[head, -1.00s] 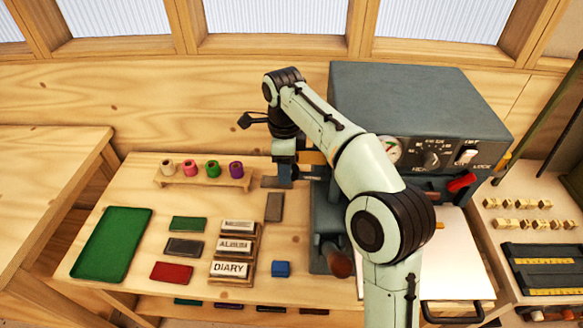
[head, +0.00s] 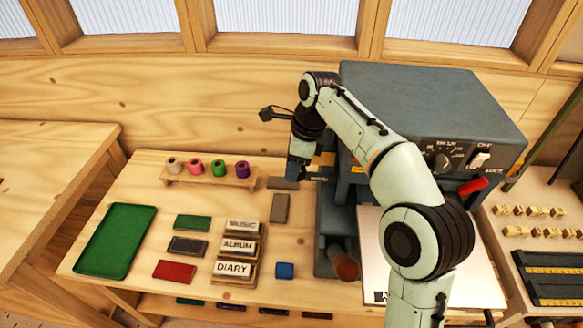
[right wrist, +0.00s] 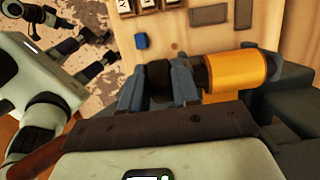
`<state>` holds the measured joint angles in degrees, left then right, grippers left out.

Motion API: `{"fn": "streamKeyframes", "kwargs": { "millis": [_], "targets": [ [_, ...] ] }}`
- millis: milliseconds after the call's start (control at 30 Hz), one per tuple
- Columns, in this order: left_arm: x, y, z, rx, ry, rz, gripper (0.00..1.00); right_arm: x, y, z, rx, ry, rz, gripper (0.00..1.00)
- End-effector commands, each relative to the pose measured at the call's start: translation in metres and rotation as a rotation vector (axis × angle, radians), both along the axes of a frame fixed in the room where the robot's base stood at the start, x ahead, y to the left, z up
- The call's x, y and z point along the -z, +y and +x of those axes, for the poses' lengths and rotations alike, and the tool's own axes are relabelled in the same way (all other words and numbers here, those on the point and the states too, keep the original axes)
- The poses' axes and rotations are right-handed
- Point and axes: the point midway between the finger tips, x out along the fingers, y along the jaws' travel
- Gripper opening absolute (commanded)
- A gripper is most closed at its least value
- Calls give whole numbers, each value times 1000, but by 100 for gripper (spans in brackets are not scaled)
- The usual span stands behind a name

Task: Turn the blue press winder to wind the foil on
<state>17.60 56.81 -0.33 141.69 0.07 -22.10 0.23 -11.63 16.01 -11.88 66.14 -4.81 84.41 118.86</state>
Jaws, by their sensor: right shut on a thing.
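The blue-grey press (head: 430,95) stands at the right of the table. On its left side is a gold foil roll (head: 322,160), partly hidden by my arm in the head view. The roll also shows large in the right wrist view (right wrist: 238,73). My right gripper (head: 298,178) is beside the roll's left end. In the right wrist view its fingers (right wrist: 158,88) are shut on a dark round winder knob (right wrist: 158,72) in line with the roll. My left gripper is not seen in the head view.
A rack (head: 207,177) of several small coloured rolls stands at the back. A green tray (head: 115,240), flat coloured pieces, title blocks (head: 236,268) and a small blue block (head: 284,270) lie on the table. A red lever (head: 472,186) sticks out at the press's right front.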

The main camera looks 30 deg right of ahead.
Motion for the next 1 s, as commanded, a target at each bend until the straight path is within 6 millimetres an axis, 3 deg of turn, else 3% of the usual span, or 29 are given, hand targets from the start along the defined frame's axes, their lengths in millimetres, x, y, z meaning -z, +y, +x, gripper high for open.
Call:
{"fn": "streamKeyframes", "kwargs": {
  "millis": [200,500,533,567,867,1000],
  "targets": [
    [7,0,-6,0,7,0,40,1,-4,-3,2,-64,110,0],
    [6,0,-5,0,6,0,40,1,-3,-2,1,-67,115,0],
    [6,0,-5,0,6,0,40,1,-3,-2,1,-66,114,40],
    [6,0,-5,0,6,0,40,1,-3,-2,1,-66,114,50],
    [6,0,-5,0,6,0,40,-1,-3,-2,1,-69,115,51],
    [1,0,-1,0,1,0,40,-12,-7,-4,1,-70,114,51]
  ]
}}
